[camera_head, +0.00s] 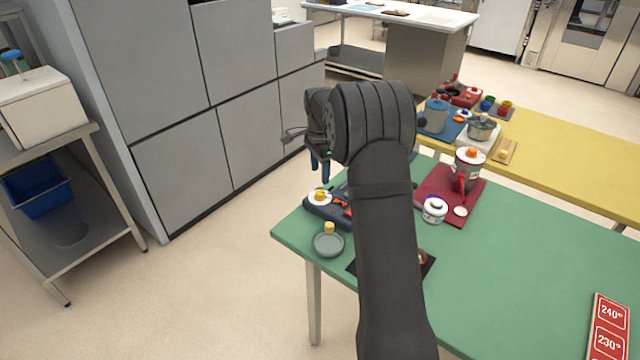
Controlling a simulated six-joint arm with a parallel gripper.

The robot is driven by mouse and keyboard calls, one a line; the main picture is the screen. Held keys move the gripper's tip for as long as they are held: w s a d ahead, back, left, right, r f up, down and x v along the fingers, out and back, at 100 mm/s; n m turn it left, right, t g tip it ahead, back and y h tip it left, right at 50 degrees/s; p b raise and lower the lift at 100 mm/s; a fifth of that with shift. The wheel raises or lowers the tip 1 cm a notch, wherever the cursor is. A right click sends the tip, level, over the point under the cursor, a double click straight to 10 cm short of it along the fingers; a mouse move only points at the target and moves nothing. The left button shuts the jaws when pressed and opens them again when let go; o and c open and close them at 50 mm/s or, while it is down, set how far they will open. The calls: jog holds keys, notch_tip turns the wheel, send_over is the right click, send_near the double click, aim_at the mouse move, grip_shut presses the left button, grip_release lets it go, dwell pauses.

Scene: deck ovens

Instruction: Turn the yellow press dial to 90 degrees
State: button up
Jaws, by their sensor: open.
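A yellow dial (320,195) on a round white plate sits at the left end of a dark blue press unit (342,212) with red parts. The unit stands near the far left corner of the green table (480,265). My gripper (320,180) points down just above the dial in the picture, its blue fingers spread a little and empty. I cannot tell how far above the dial the fingertips are, and no contact shows. My dark arm hides the right part of the unit. The dial's angle is too small to read.
A grey dish (328,245) with a yellow piece stands in front of the unit. Grey cabinets (180,90) stand at the left.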

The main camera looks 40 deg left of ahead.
aim_at(320, 192)
notch_tip(320, 192, up, 10)
dwell(0.3)
jog(key=shift+f, duration=0.1)
notch_tip(320, 192, down, 18)
jog(key=shift+r, duration=0.25)
dwell(0.4)
